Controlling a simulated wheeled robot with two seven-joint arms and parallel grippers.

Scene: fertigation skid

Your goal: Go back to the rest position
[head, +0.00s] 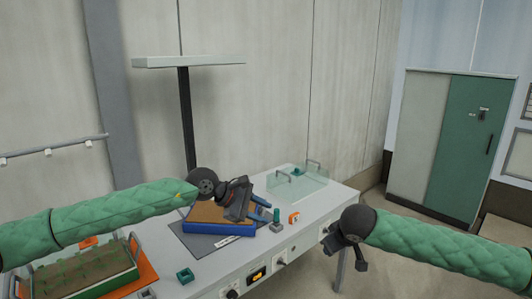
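My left gripper (250,206) is over the blue-edged tray (232,230) with a brown surface, which lies on a dark mat. Small blue parts show beside its fingers, and I cannot tell whether they belong to the gripper or to something under it. Whether its fingers are open or shut is unclear. My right gripper (345,254) hangs in front of the table's right end, over the floor in the picture. It is dark and small, its finger gap is unclear, and nothing is seen in it.
The grey table (205,272) carries a clear bin (298,184) at the back, a small green block (185,276), an orange item (294,217) and a green planted tray (85,272) at front left. A post with a flat top (187,115) rises behind. A green cabinet (468,150) stands right.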

